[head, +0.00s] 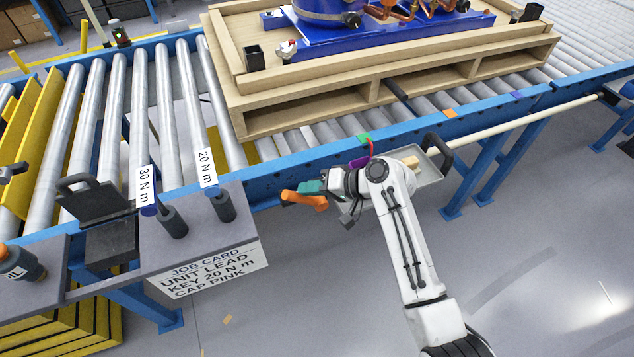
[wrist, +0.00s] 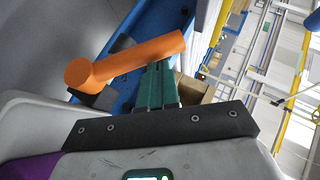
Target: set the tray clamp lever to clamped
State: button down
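An orange lever (head: 305,200) is at the tips of my gripper (head: 312,187), beside the blue conveyor rail. In the wrist view the lever (wrist: 135,62) is a thick orange bar with a round knob at its left end. It lies crosswise over the ends of the teal fingers of my gripper (wrist: 155,85) and hides their tips. The fingers look close together, but whether they grip the lever cannot be told. A grey tray (head: 434,170) with a dark handle is behind my arm, partly hidden by it. The lever's mount is not clearly seen.
A wooden pallet (head: 300,118) with a blue machine base stands on the rollers. At left, a grey shelf (head: 200,232) holds tools tagged 20 N m and 30 N m, with a job card (head: 210,272) on its front. The floor (head: 300,310) below is mostly clear.

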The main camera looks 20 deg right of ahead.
jog(key=shift+a+f, duration=0.3)
jog(key=shift+a, duration=0.55)
